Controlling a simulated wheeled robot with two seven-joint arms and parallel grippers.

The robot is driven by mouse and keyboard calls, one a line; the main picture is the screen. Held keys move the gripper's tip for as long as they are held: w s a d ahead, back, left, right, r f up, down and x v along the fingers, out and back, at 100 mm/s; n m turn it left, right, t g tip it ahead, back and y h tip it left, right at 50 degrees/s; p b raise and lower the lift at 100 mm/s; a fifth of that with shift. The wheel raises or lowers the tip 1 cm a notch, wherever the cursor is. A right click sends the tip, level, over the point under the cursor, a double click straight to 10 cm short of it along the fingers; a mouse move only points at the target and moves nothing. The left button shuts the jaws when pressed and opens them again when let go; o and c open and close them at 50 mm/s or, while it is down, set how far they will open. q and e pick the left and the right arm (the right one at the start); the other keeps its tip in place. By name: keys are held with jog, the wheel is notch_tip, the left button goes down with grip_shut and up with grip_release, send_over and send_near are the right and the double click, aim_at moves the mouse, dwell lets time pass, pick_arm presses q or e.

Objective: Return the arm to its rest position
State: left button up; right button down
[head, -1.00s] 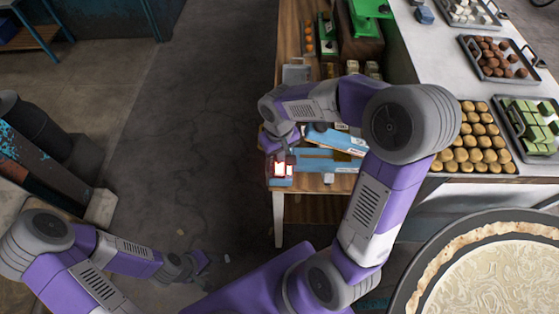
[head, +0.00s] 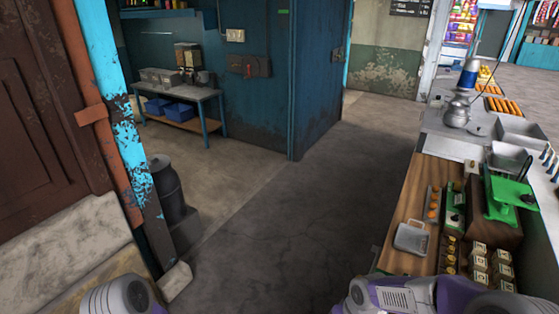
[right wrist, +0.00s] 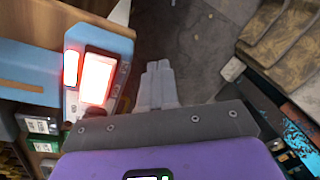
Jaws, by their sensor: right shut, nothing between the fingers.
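In the right wrist view my right gripper (right wrist: 158,84) is shut, with its grey fingers together and nothing between them. It is beside a blue-cased device with glowing red-white displays (right wrist: 97,78), just left of the fingers. I cannot tell whether they touch. In the head view, part of my right arm shows at the bottom right edge and part of my left arm at the bottom left. Neither gripper shows in the head view.
A dark barrel (head: 167,188) stands at left. The floor (head: 300,210) between is clear.

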jog(key=a+f+y+b, duration=0.2)
jog(key=a+f, duration=0.4)
jog(key=f, duration=0.3)
jog(key=s+a+f+m+b, duration=0.1)
jog(key=s+f+m+b, duration=0.2)
jog(key=s+f, duration=0.9)
notch_tip(320, 180, down, 4)
jog(key=shift+f+m, duration=0.2)
jog(key=shift+m, duration=0.1)
